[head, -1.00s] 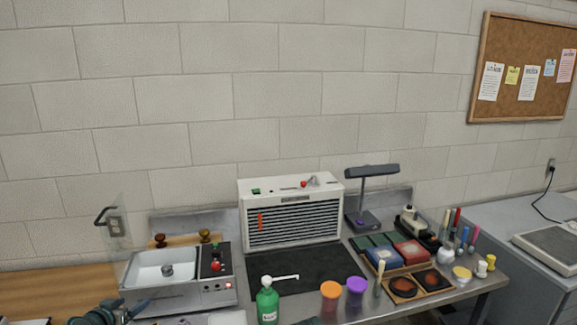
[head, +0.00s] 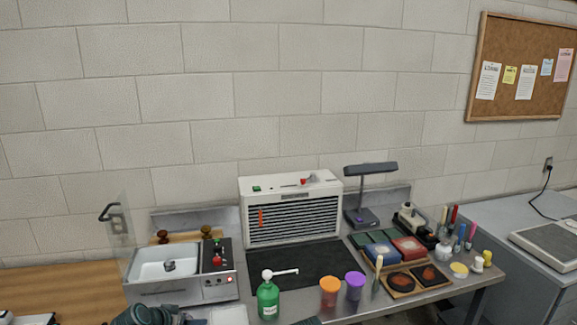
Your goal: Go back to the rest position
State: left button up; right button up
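My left gripper or wrist (head: 150,315) shows only partly at the bottom edge in the head view, in front of the steel basin unit (head: 180,290). Its fingers cannot be made out, so I cannot tell if it is open or shut. My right gripper is not in view. No object is seen in a gripper.
A metal bench holds a white vented box (head: 291,212), a dark mat (head: 300,263), a green pump bottle (head: 267,298), orange (head: 329,291) and purple (head: 355,286) cups, a lamp (head: 370,168) and trays (head: 417,279). A clear panel (head: 117,240) stands left of the basin.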

pick_arm(q)
jog(key=s+d+f+m+g+y, duration=0.1)
jog(key=s+d+f+g+y, duration=0.1)
jog(key=s+d, duration=0.6)
jog(key=s+d+f+g+y, duration=0.2)
jog(key=s+d+f+g, duration=0.2)
jog(key=d, duration=0.9)
jog(key=s+g, duration=0.3)
jog(key=s, duration=0.2)
jog(key=shift+d+m, duration=0.2)
jog(key=shift+m, duration=0.2)
jog(key=shift+w+f, duration=0.1)
